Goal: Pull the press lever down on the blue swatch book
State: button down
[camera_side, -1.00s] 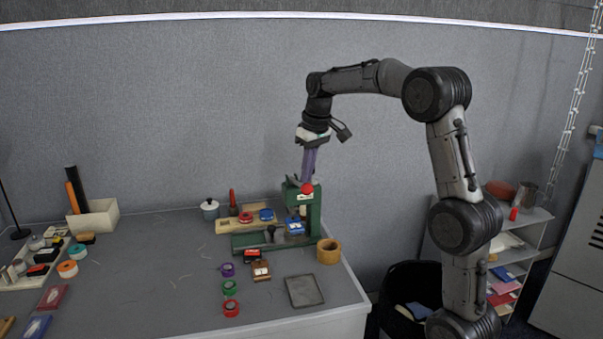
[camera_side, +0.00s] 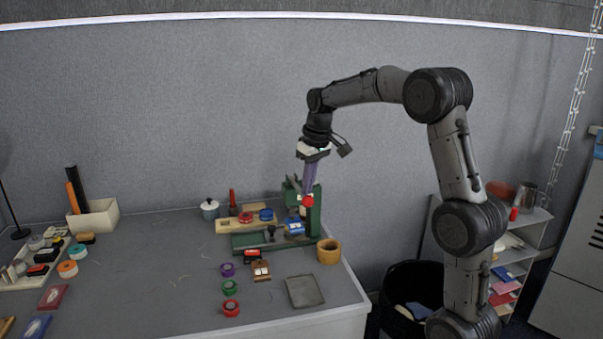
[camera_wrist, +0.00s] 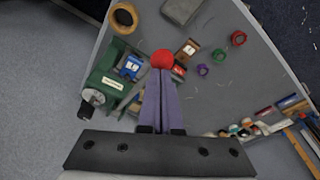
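The green press (camera_side: 315,218) stands near the right end of the table; it also shows in the wrist view (camera_wrist: 104,72). The blue swatch book (camera_side: 294,229) lies in the press on its green base, and its blue and white face shows in the wrist view (camera_wrist: 131,66). The press lever ends in a red knob (camera_side: 307,201), seen in the wrist view (camera_wrist: 162,59) right at my fingertips. My gripper (camera_side: 309,192) points down with its purple fingers together, above the knob and seemingly touching it. The lever's shaft is mostly hidden.
A wooden tray (camera_side: 232,227) with tape rolls stands behind the press. A wooden ring (camera_side: 328,251), a grey plate (camera_side: 304,291), a brown swatch book (camera_side: 261,271) and several tape rolls lie in front. A white bin (camera_side: 95,220) stands far left.

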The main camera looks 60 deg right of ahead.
aim_at(308, 197)
jog(key=shift+f, duration=0.2)
jog(key=shift+s+x, duration=0.15)
jog(key=shift+x, duration=0.6)
jog(key=shift+s+x, duration=0.15)
jog(key=shift+x, duration=0.55)
jog(key=shift+a+f, duration=0.15)
jog(key=shift+s+x, duration=0.15)
jog(key=shift+x, duration=0.65)
jog(key=shift+s+x, duration=0.2)
jog(key=shift+x, duration=0.6)
